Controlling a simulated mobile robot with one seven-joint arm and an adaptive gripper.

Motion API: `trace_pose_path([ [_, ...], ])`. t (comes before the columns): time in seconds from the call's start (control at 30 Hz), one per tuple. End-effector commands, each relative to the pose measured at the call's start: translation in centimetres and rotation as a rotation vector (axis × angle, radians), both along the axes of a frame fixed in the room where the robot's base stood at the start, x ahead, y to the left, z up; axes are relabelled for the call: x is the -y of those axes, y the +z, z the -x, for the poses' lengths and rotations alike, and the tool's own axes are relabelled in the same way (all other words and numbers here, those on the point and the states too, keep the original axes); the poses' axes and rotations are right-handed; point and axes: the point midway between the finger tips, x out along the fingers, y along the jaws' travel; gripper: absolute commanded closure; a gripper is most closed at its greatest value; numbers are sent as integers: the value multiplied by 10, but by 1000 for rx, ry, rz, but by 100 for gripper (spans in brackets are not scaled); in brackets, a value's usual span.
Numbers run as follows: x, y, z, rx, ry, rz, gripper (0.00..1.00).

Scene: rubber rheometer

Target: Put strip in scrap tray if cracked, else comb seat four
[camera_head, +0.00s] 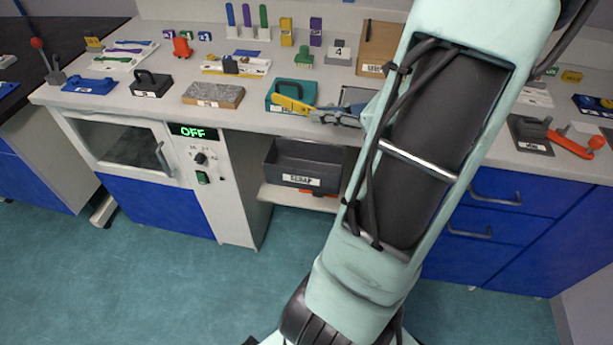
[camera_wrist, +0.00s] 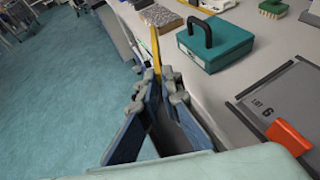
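A yellow strip (camera_head: 291,104) juts out leftward from my gripper (camera_head: 325,113), in front of the teal box. In the wrist view the yellow strip (camera_wrist: 155,48) stands out past the fingertips of my gripper (camera_wrist: 160,80), which are closed around its near end. I cannot tell whether the strip is cracked. The grey scrap tray (camera_head: 300,180), with a label on its front, sits on a low shelf below the worktop. A white holder (camera_head: 236,67) with a blue-grey block and yellow pieces lies on the worktop; I cannot tell its seats. A card marked 4 (camera_head: 339,52) stands at the back.
A teal box with a black handle (camera_wrist: 215,48) stands close to my gripper. A grey plate marked LOT 6 (camera_wrist: 270,108) and an orange piece (camera_wrist: 288,137) lie to its right. A speckled block (camera_head: 213,95) sits left. The oven panel reads OFF (camera_head: 192,132). Floor in front is clear.

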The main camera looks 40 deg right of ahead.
Motion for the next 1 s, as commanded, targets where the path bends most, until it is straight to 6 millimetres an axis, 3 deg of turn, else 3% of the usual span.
trace_pose_path([
  [0.27,6,-8,8,-4,-22,1,100],
  [0.8,6,-60,8,-4,-22,1,100],
  [1.0,5,-62,7,-4,-21,1,100],
])
